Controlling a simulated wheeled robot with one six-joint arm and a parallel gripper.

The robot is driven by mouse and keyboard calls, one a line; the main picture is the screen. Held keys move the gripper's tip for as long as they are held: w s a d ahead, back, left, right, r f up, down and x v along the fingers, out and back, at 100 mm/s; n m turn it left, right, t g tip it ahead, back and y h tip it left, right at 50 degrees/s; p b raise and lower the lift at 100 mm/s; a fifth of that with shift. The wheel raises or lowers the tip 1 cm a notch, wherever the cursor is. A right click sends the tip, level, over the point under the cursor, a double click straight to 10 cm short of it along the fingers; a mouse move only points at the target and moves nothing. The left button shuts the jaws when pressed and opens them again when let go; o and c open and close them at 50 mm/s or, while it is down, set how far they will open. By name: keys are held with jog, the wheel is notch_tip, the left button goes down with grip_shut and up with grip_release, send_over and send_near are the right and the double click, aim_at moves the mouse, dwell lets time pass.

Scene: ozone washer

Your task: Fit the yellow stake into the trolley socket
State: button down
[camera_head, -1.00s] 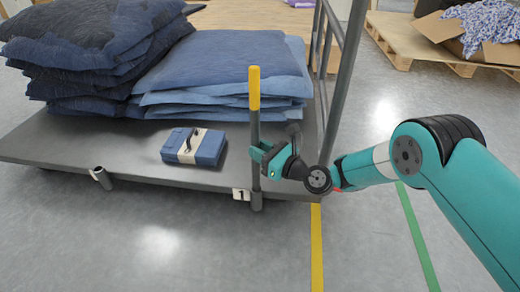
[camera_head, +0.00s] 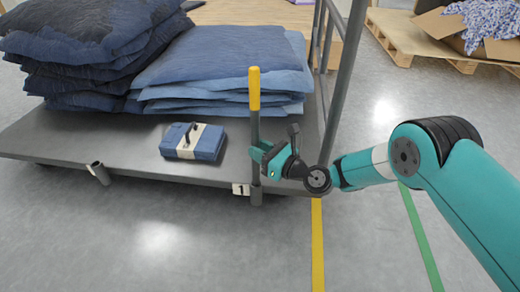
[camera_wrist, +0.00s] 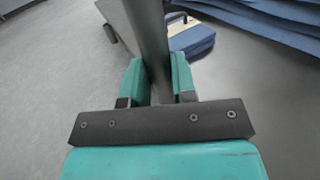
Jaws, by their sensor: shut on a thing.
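The yellow stake (camera_head: 254,89) is a grey post with a yellow top, standing upright at the trolley's front edge. Its lower end meets the socket (camera_head: 256,196) beside the tag marked 1, and it appears to be inside it; how deep I cannot tell. My gripper (camera_head: 259,154) is shut on the grey shaft, below the yellow part. In the wrist view the grey shaft (camera_wrist: 150,40) runs between my two teal fingers. The trolley (camera_head: 60,150) is a grey flat platform with an upright frame at its right end.
A second, empty socket (camera_head: 98,173) is at the front edge to the left. A strapped blue bundle (camera_head: 193,141) lies on the platform. Stacks of blue fabric (camera_head: 215,55) are behind. A pallet (camera_head: 450,55) with a cardboard box stands back right. The floor in front is clear.

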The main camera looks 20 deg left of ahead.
jog(key=shift+f+b, duration=0.4)
jog(key=shift+f, duration=0.1)
jog(key=c, duration=1.1)
grip_release()
jog(key=shift+o, duration=1.3)
jog(key=p+v, duration=1.7)
jog(key=p, duration=0.6)
jog(key=shift+d, duration=0.25)
jog(key=shift+r, duration=0.1)
